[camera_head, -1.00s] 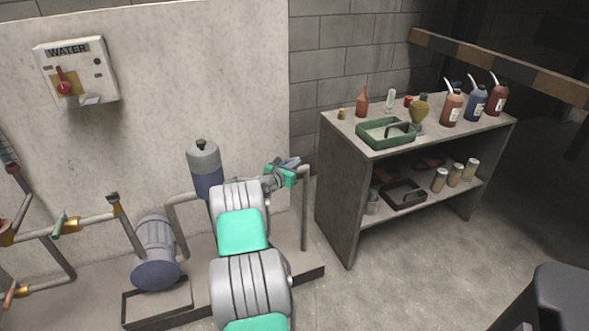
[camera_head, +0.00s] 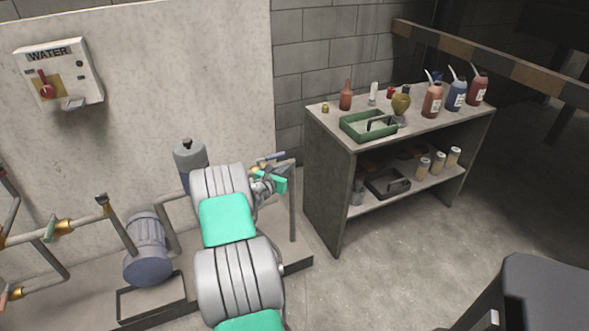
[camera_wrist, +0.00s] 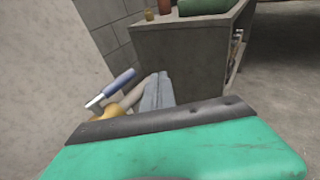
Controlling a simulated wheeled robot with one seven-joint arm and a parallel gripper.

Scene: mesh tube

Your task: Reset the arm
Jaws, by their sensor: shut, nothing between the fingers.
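My arm reaches forward in the head view, and my gripper (camera_head: 276,181) is at its far end, in front of the concrete wall and left of the shelf unit. In the wrist view, my grey fingers (camera_wrist: 156,92) are together with nothing between them, beyond the green wrist cover. A valve with a blue handle (camera_wrist: 118,86) and brass body (camera_wrist: 112,110) is just left of the fingers there. The blue handle also shows in the head view (camera_head: 270,157), just above my gripper. I cannot tell whether they touch.
A shelf unit (camera_head: 328,190) with a green tray (camera_head: 352,130), bottles and a vase stands to the right. A pump (camera_head: 147,250) and pipes are on the left, below the water box (camera_head: 58,73). The floor (camera_head: 400,245) before the shelf is clear.

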